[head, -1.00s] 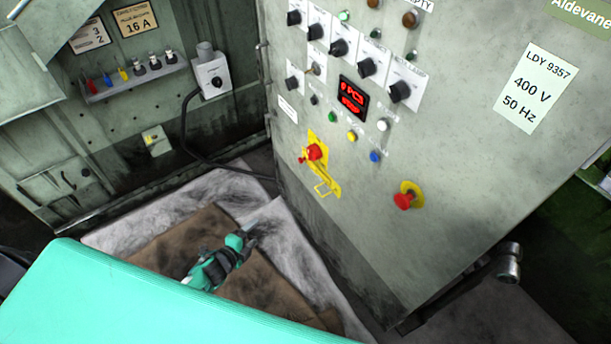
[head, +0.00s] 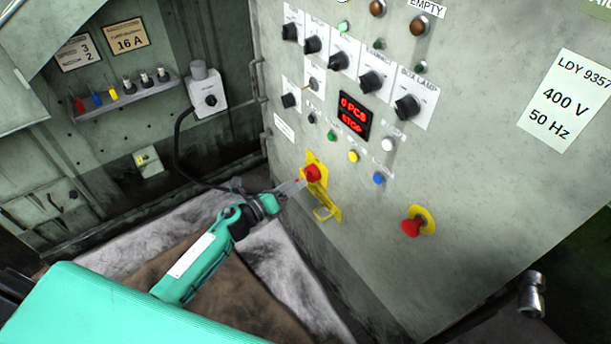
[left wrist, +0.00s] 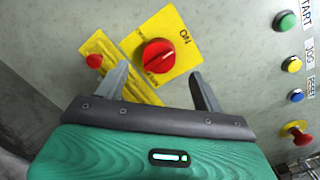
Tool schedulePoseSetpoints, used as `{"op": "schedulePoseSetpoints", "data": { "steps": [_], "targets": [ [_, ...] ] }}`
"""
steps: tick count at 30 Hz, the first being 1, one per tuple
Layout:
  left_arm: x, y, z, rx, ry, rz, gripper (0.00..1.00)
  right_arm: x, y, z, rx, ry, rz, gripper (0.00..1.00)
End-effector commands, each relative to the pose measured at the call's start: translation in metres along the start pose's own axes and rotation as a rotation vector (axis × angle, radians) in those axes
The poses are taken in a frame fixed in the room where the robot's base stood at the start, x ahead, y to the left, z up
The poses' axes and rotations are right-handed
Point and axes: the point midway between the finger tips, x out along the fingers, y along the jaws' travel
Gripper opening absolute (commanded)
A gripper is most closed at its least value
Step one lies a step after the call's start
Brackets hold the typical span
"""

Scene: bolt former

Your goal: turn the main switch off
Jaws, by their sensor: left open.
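The main switch is a red rotary knob (left wrist: 158,55) on a yellow plate (left wrist: 185,29) marked ON in the left wrist view. In the head view the red knob (head: 312,173) sits low on the left of the grey cabinet front. My left gripper (head: 299,186) is just in front of the knob, fingers towards it. In the left wrist view its open fingers (left wrist: 160,82) stand either side of and below the knob, with nothing between them. Whether they touch the plate cannot be told. My right gripper is not in view.
A red mushroom button on yellow (head: 412,227) is to the right. Black selector knobs (head: 372,81), coloured buttons and a red display (head: 353,116) reading STOP are above.

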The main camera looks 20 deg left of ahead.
Motion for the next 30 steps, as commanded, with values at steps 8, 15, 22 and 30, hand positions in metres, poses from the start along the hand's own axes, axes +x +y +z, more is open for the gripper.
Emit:
{"op": "schedulePoseSetpoints", "data": {
  "steps": [8, 15, 22, 30],
  "targets": [
    [0.043, 0.000, 0.000, -0.001, -0.001, 0.000, 0.69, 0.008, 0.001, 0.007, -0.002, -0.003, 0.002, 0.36],
    [0.054, 0.000, 0.000, -0.001, 0.000, 0.001, 0.69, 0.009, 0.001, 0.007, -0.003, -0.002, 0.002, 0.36],
    [0.054, 0.001, 0.000, -0.001, 0.000, 0.001, 0.67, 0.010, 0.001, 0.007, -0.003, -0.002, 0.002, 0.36],
    [0.054, 0.001, 0.000, -0.001, 0.000, 0.001, 0.25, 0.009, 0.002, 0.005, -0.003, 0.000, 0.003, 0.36]
  ]
}}
